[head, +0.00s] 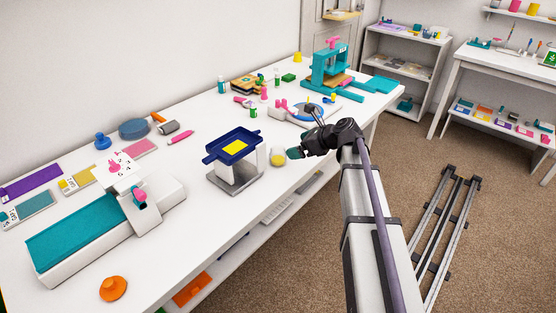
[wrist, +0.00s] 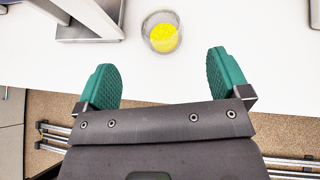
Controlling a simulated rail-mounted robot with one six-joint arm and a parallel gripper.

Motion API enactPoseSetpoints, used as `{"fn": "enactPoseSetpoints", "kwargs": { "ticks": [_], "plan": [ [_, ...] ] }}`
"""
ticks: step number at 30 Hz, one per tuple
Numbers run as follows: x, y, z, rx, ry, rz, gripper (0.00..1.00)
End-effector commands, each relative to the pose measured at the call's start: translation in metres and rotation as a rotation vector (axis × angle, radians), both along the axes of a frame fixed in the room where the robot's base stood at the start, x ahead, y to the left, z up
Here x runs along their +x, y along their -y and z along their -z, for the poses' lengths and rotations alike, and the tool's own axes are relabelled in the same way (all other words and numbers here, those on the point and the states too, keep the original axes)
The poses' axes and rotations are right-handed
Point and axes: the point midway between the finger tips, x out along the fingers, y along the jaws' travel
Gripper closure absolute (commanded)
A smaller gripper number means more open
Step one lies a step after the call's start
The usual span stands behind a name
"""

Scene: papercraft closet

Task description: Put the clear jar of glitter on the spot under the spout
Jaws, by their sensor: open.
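The clear jar of glitter (head: 278,157) is a small round jar with yellow in it, standing on the white table. In the wrist view the jar (wrist: 162,34) is seen from above, beyond the fingertips and roughly centred between them. My gripper (head: 295,153) is open and empty, just right of the jar. Its two green fingers show in the wrist view (wrist: 163,62), not touching the jar. A stand with a blue tray (head: 213,158) holding yellow is left of the jar, on a grey base (head: 238,186). I cannot make out a spout or the spot under it.
A white machine with a teal bed (head: 75,240) and an orange knob (head: 113,289) are at the table's left. A teal press (head: 330,68) stands at the far end. A round blue turntable (head: 312,112) is behind the gripper. The table's front edge is close to the jar.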

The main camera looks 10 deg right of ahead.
Motion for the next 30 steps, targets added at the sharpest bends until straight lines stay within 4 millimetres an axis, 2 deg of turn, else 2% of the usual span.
{"fn": "enactPoseSetpoints", "kwargs": {
  "ticks": [1,3,10,18,25,30],
  "plan": [
    [0.007,-0.007,0.013,-0.001,0.001,-0.003,0.06],
    [0.015,-0.016,0.022,-0.002,0.001,-0.005,0.06],
    [0.022,-0.025,0.025,-0.003,0.0,-0.003,0.06],
    [0.049,-0.053,0.052,-0.003,0.0,-0.005,0.06],
    [0.05,-0.056,0.05,-0.003,0.0,-0.004,0.06],
    [0.05,-0.056,0.05,-0.003,0.0,-0.004,0.21]
  ]
}}
